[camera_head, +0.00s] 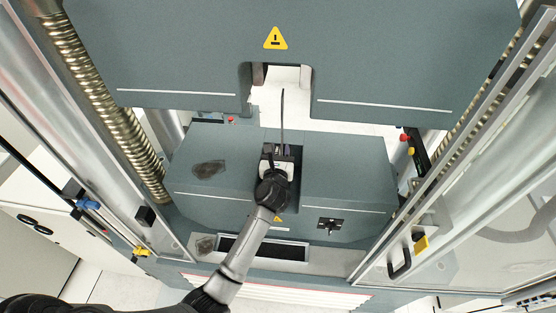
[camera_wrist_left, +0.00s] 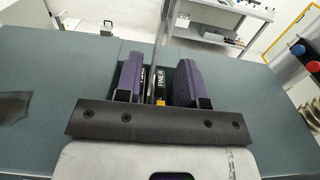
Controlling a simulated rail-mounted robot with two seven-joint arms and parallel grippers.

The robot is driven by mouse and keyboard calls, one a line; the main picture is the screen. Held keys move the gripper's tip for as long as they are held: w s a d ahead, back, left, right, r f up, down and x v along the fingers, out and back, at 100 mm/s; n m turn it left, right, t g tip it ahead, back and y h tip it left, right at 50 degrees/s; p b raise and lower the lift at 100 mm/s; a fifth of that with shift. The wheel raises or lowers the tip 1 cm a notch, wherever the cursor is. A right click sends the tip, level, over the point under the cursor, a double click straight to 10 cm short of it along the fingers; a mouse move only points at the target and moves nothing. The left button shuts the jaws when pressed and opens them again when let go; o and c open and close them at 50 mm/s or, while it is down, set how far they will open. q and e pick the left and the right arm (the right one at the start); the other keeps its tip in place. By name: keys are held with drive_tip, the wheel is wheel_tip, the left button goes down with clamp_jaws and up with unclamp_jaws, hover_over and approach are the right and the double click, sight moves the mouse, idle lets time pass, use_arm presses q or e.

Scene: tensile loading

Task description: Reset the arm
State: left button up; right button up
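A thin dark upright rod (camera_head: 282,115) stands in the middle of the testing machine, rising above the lower block toward the notch in the upper block. My left gripper (camera_head: 279,156) is over the lower block, at the rod's lower end. In the left wrist view its two purple-padded fingers (camera_wrist_left: 158,78) stand apart, and the rod (camera_wrist_left: 163,30) passes between them with space on either side. A dark lettered part lies behind the gap. The rod's bottom end is hidden. My right gripper is not in view.
The upper block (camera_head: 200,50) with a warning sign hangs above the lower block (camera_head: 345,170). Metal side columns and a ribbed hose (camera_head: 105,85) flank the space. A red button (camera_head: 404,137) is at right. A shelf cart (camera_wrist_left: 215,20) stands behind.

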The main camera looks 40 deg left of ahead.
use_arm(q)
drive_tip(key=shift+v, duration=1.9)
